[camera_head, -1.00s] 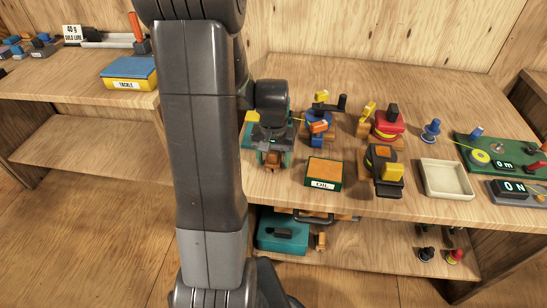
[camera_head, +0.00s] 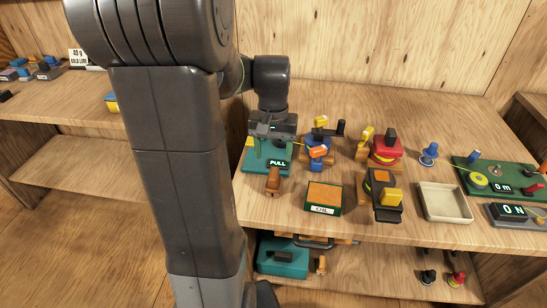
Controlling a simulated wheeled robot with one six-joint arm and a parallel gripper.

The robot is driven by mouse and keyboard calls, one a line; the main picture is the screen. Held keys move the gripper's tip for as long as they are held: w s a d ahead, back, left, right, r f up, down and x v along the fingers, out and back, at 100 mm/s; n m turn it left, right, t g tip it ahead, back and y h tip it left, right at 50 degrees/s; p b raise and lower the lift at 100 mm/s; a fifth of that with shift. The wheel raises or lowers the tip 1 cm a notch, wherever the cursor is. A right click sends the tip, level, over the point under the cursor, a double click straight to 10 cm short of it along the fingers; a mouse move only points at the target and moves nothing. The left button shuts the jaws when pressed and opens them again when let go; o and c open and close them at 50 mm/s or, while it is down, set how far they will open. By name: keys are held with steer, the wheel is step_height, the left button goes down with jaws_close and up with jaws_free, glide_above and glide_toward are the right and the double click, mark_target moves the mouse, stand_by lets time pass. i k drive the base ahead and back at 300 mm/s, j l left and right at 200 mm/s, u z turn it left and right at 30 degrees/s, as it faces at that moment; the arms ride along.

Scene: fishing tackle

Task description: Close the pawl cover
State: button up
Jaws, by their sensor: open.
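My gripper (camera_head: 271,137) hangs from the forearm over the green station marked PULL (camera_head: 255,158) at the left of the bench. It is open, and I see nothing held in it. Just right of it stands a blue reel (camera_head: 316,164) with a yellow knob on top and an orange piece (camera_head: 318,153) on its near side. A red reel (camera_head: 387,150) and a dark reel with an orange top plate (camera_head: 382,176) stand further right. The pictures do not clearly show which part is the pawl cover, or how far it is open.
A box marked OIL (camera_head: 323,197), a beige tray (camera_head: 444,201) and a blue spool (camera_head: 429,154) stand on the bench. A green board (camera_head: 505,175) is at the right. A lower shelf holds a teal case (camera_head: 283,257). My arm hides much of the left.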

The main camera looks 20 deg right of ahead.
mark_target(382, 197)
steer(key=j+z, duration=0.1)
steer(key=z, duration=0.3)
steer(key=k+z, duration=0.15)
steer(key=z, duration=0.25)
steer(key=k+z, duration=0.1)
steer(key=z, duration=0.3)
